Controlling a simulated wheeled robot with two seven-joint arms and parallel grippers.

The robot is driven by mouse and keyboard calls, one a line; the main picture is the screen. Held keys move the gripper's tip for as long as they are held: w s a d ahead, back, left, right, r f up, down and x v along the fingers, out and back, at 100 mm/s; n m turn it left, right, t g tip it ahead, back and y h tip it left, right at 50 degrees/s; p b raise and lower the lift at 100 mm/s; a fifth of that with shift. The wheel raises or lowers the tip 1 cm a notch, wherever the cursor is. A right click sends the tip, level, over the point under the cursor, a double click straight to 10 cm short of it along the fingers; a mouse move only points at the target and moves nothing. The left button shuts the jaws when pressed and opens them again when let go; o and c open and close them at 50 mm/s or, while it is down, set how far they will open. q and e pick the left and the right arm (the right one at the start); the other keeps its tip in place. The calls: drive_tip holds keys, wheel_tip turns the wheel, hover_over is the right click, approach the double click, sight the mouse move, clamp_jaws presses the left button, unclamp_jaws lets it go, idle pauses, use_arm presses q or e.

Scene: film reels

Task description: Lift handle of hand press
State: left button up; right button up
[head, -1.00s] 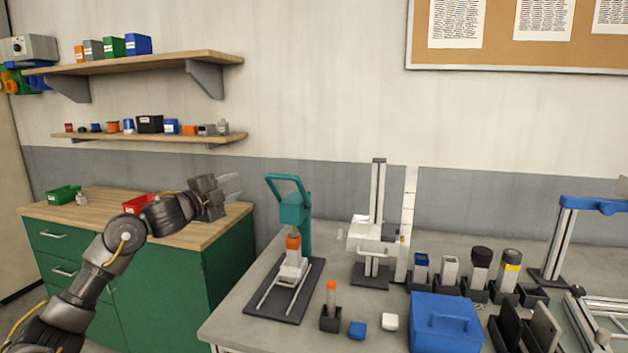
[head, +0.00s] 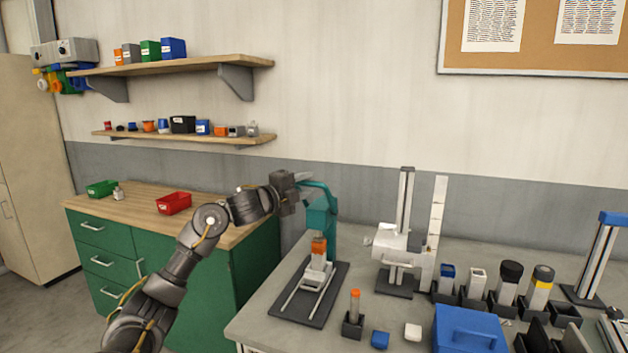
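The teal hand press (head: 321,216) stands on a dark base plate (head: 290,305) at the left end of the grey bench. Its teal handle (head: 322,187) reaches up and to the left from the top of the press. An orange and white piece (head: 318,252) sits under the press head. My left gripper (head: 305,184) is at the handle's left end, its fingers overlapping the handle in the picture. I cannot tell whether the fingers touch it or how far apart they are. My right gripper is not in view.
A grey-white measuring stand (head: 398,245) is behind. A green cabinet (head: 255,270) stands at left.

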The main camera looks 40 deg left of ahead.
use_arm(q)
drive_tip(key=shift+w+r, duration=0.15)
drive_tip(key=shift+w, duration=0.65)
drive_tip(key=shift+w+d, duration=0.1)
drive_tip(key=shift+w, duration=0.1)
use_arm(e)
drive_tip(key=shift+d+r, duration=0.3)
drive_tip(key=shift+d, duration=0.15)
